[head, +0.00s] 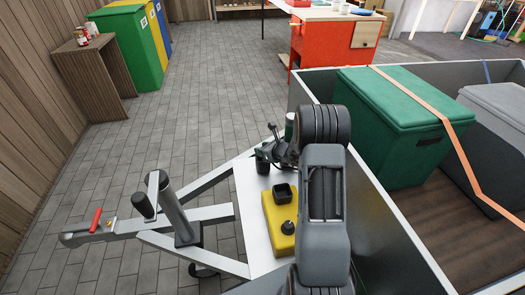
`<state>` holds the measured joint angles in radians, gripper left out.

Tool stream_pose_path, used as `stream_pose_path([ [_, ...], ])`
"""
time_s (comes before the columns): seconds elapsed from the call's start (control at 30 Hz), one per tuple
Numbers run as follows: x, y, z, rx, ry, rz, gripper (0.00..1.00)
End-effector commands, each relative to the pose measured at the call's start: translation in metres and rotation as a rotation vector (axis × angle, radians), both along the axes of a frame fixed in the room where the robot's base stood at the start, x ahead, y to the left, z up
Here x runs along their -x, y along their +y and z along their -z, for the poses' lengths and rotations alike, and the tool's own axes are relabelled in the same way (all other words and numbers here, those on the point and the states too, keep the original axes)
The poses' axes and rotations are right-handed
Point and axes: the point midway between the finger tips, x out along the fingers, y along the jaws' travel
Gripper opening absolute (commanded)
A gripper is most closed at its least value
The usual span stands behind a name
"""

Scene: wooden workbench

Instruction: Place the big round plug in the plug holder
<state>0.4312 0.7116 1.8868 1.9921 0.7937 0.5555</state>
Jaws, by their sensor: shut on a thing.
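The yellow plug holder (273,238) sits on a white plate of the trailer frame. It has a black square socket (283,194) and a small dark round part (288,227) on top. My gripper (267,150) is small in the head view, beyond the holder and left of my arm's dark joint. It is shut on a dark round piece (262,164), which looks like the big round plug. The piece is behind and left of the holder, apart from the square socket. The fingertips are partly hidden, and its height above the plate is hard to judge.
The trailer's grey wall (395,225) rises on the right, with a green box (390,140) inside under an orange strap. The drawbar (165,228) with a red handle (97,220) reaches left. A red cabinet (325,48) stands behind.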

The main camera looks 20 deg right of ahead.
Motion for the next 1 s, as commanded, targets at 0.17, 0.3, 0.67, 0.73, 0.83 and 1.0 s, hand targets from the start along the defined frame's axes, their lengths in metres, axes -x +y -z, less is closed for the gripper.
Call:
stream_pose_path([
  [0.17, 0.000, 0.000, -0.001, 0.000, -0.001, 0.000, 0.00],
  [0.3, 0.000, 0.000, 0.004, 0.000, 0.000, 0.000, 0.00],
  [0.67, 0.000, 0.000, 0.002, 0.000, 0.001, 0.000, 0.62],
  [0.73, 0.000, 0.000, 0.002, 0.000, 0.001, 0.000, 0.62],
  [0.83, 0.000, 0.000, 0.001, 0.000, 0.000, 0.000, 0.62],
  [1.0, 0.011, -0.005, -0.009, 0.000, 0.002, 0.003, 0.62],
])
